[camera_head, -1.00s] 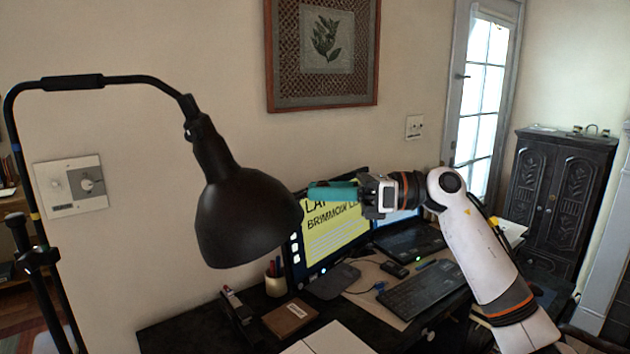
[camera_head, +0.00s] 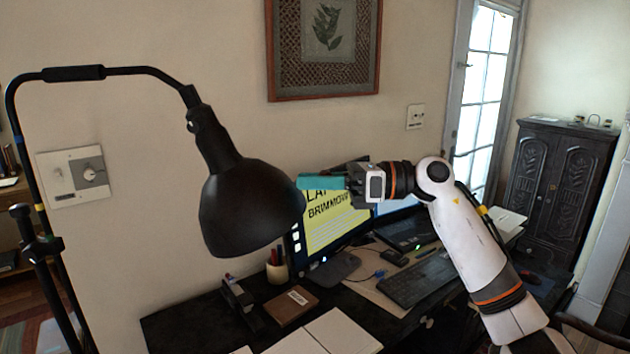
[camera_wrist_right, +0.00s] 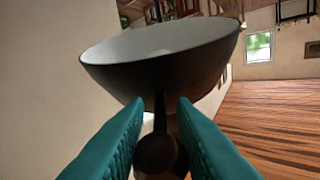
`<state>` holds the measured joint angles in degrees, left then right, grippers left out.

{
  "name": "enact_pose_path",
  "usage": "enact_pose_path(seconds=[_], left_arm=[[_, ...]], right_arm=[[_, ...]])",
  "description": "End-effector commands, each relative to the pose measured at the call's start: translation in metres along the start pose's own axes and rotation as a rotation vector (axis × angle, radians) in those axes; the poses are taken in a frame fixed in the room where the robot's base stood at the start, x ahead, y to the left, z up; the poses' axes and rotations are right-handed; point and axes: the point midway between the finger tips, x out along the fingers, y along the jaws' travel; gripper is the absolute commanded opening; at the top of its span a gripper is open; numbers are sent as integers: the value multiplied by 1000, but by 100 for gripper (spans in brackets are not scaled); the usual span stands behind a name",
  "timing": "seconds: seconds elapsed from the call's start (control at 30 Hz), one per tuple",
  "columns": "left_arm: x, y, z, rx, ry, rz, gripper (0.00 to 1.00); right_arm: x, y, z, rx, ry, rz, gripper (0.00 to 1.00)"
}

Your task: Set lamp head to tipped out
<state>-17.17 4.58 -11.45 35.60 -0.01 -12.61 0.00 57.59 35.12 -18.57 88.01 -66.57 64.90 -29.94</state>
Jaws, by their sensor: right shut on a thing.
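The black lamp head (camera_head: 248,205) hangs from a bent black arm at the left in the head view, its wide opening tilted down and to the right. My right gripper (camera_head: 300,181), with teal fingers, is at the right edge of the shade. In the right wrist view, the shade (camera_wrist_right: 160,70) shows its pale inside above the fingers. A dark stem and rounded knob lie between the two teal fingers (camera_wrist_right: 160,115), which are shut on this part of the lamp head. The exact contact is hidden. My left gripper is out of view.
A dark desk (camera_head: 190,320) below holds a monitor (camera_head: 330,220), a keyboard (camera_head: 413,280), a pen cup (camera_head: 277,272), a small brown box (camera_head: 291,305) and papers. The lamp stand (camera_head: 42,245) is at far left. The wall behind is close.

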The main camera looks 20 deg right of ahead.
Motion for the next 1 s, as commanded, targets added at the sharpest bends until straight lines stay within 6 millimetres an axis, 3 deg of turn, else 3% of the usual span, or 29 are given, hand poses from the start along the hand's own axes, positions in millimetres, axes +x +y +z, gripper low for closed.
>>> enact_pose_path(seconds=[0.33,0.5,0.8,0.83,0.93,1.0], left_arm=[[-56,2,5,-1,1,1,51],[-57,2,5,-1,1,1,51],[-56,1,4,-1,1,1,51],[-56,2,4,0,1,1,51],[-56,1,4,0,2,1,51],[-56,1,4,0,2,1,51]], right_arm=[[-31,-8,-61,-21,-216,46,0],[-38,-10,-73,-18,-218,43,0],[-39,-10,-75,-19,-213,44,0],[-39,-10,-75,-19,-213,44,26],[-39,-10,-74,-19,-215,44,43],[-39,-10,-74,-19,-216,43,44]])
